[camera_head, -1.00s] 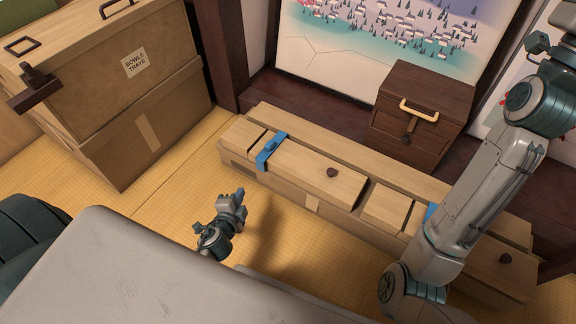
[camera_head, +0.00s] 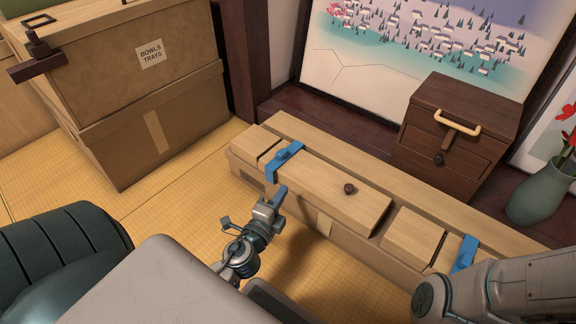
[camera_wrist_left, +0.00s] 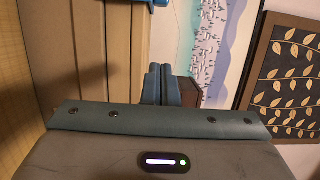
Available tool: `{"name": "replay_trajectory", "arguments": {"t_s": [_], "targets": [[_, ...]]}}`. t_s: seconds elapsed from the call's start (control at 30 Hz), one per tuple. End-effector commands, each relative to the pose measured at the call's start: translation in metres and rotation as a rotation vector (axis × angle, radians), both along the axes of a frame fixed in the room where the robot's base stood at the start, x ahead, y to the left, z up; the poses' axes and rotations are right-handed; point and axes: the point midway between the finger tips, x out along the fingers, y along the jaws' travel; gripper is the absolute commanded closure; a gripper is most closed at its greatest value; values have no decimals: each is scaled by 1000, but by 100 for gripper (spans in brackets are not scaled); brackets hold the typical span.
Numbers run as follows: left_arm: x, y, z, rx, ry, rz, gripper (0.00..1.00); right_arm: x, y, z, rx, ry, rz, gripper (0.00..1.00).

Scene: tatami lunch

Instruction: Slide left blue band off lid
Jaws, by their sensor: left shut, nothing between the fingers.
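The left blue band (camera_head: 283,163) lies across the left end of the long wooden lid (camera_head: 325,184) on the low wooden box (camera_head: 330,232). A dark round knob (camera_head: 349,189) sits on the lid. My left gripper (camera_head: 276,196) is shut and empty, just in front of the box and a little below the band in the picture, apart from it. In the left wrist view, its fingers (camera_wrist_left: 160,86) are together, and part of a blue band (camera_wrist_left: 122,3) shows at the top edge. My right gripper is out of view.
A second blue band (camera_head: 463,254) is farther right, near my right arm. A brown drawer chest (camera_head: 455,125) and a green vase (camera_head: 540,188) stand behind. A large labelled box (camera_head: 150,85) stands at left. Tatami floor (camera_head: 195,190) between them is clear.

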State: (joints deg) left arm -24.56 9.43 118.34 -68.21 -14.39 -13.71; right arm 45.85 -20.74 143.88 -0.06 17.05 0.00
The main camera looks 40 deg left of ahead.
Motion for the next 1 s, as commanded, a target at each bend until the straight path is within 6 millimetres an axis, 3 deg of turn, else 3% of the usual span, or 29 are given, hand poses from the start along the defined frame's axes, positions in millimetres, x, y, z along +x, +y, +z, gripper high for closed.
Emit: {"name": "replay_trajectory", "arguments": {"t_s": [0.17,0.33,0.77,1.0], "targets": [[1,0,0,-1,1,0,100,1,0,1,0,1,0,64],[15,3,1,-1,-1,0,100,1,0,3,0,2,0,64],[102,17,0,-2,-2,0,100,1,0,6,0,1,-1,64],[101,47,-3,2,0,-1,100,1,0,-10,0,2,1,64]]}}
